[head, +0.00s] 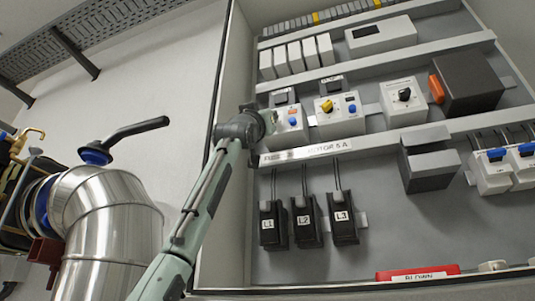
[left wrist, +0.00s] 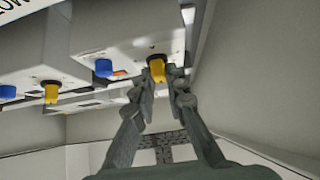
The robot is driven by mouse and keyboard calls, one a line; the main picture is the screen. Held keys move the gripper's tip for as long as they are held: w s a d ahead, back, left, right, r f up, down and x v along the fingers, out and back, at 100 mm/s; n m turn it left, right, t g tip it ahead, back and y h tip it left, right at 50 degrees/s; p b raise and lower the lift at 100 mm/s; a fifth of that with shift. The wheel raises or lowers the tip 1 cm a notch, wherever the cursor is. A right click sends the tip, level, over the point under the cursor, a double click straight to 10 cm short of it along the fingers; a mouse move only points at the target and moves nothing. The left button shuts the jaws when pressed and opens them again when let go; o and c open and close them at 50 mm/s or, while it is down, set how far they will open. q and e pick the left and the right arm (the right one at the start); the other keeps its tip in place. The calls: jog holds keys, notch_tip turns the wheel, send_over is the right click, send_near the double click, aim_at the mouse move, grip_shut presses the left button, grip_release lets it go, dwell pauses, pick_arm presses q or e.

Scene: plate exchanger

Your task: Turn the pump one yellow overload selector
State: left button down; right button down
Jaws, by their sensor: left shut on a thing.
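My left gripper (head: 270,121) reaches up to the leftmost white overload unit (head: 291,134) in the cabinet. In the left wrist view its fingers (left wrist: 160,76) are shut on a yellow selector (left wrist: 157,71), one finger on each side. In the head view the gripper hides this selector; the unit's blue button (head: 293,122) shows beside it, also in the left wrist view (left wrist: 103,67). A second overload unit to the right has its own yellow selector (head: 327,106), seen in the left wrist view too (left wrist: 51,93). I cannot read the tags above the units. My right gripper is not in view.
A unit with a black knob (head: 405,95) and a dark box with an orange handle (head: 437,88) stand further right. Black L1, L2 and L3 blocks (head: 306,222) hang below. The cabinet's left wall (head: 236,60) is close to my arm. Steel piping (head: 115,230) stands left.

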pick_arm(q)
jog(key=shift+a+m+h, duration=0.1)
jog(key=shift+m+h, duration=0.3)
jog(key=shift+m, duration=0.2)
jog(key=shift+m+g+h, duration=1.3)
jog(key=shift+m+h, duration=1)
jog(key=shift+m, duration=0.2)
jog(key=c, duration=1.5)
grip_release()
jog(key=shift+c, duration=0.2)
jog(key=v, duration=1.2)
